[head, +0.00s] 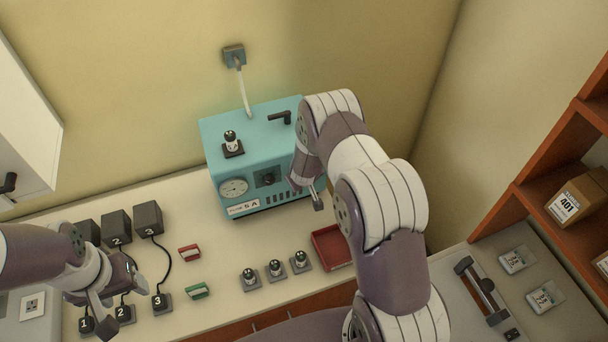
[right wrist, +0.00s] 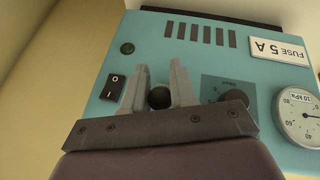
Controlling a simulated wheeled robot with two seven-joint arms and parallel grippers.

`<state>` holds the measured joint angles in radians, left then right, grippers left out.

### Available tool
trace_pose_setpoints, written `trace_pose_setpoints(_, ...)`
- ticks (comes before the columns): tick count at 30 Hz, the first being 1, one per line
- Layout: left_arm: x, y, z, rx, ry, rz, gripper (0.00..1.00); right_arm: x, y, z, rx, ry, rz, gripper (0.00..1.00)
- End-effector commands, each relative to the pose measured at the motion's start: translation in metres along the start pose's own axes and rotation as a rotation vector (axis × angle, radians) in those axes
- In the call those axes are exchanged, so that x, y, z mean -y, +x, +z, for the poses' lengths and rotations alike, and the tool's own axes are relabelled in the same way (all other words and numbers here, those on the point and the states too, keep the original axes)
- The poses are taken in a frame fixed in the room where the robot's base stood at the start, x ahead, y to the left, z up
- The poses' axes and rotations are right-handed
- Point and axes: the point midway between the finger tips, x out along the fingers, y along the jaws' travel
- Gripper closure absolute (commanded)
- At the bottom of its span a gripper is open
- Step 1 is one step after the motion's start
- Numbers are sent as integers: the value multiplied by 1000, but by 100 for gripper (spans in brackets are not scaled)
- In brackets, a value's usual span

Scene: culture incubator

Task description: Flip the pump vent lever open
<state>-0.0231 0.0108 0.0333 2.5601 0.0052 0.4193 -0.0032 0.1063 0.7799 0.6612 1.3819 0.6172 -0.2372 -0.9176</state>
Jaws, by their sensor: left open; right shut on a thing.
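The pump is a teal box (head: 242,133) against the back wall, with a gauge (head: 233,188) and a black dial (head: 266,178) on its front. In the right wrist view a dark ball-shaped knob (right wrist: 159,97) is between the fingers of my right gripper (right wrist: 160,75), which is shut on it. The knob is between the rocker switch (right wrist: 112,87) and the dial. Any stem behind it is hidden, so I cannot tell its position. A black angled handle (head: 281,118) is on the pump's top. My left gripper (head: 117,288) is open at the far left, above the bench.
Black numbered boxes (head: 148,217) with cables stand near my left gripper. Red (head: 189,252) and green (head: 197,290) blocks, several small fittings (head: 275,269) and a red tray (head: 331,246) lie before the pump. Orange shelves (head: 540,190) stand at right.

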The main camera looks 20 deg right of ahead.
Motion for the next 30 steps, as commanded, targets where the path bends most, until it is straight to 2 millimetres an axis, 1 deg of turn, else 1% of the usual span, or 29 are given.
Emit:
trace_pose_setpoints(8, 0, 0, 0, 0, 0, 0, 41, 0, 0, -1, -3, 0, 1, 100)
trace_pose_setpoints(9, 0, 0, 0, 0, 0, 0, 41, 0, 0, -1, -3, 0, 1, 67)
trace_pose_setpoints(10, 0, 0, 0, 0, 0, 0, 41, 0, 0, -1, -3, 0, 1, 57)
trace_pose_setpoints(11, 0, 0, 0, 0, 0, 0, 41, 0, 0, -1, -3, 0, 1, 52)
trace_pose_setpoints(19, 0, 0, 0, 0, 0, 0, 41, 0, 0, -1, -2, 0, 1, 52)
trace_pose_setpoints(22, 0, 3, 0, 0, 0, 0, 41, 0, -6, -1, -3, 0, 1, 52)
trace_pose_setpoints(26, 0, 11, 1, 0, 0, 0, 41, 0, -28, -1, -5, -1, 1, 52)
trace_pose_setpoints(29, 0, 16, 2, 0, 0, 0, 41, 0, -53, -1, -5, 0, 1, 52)
trace_pose_setpoints(30, 0, 15, 2, 0, 0, 0, 41, 0, -64, -2, -5, 0, 1, 52)
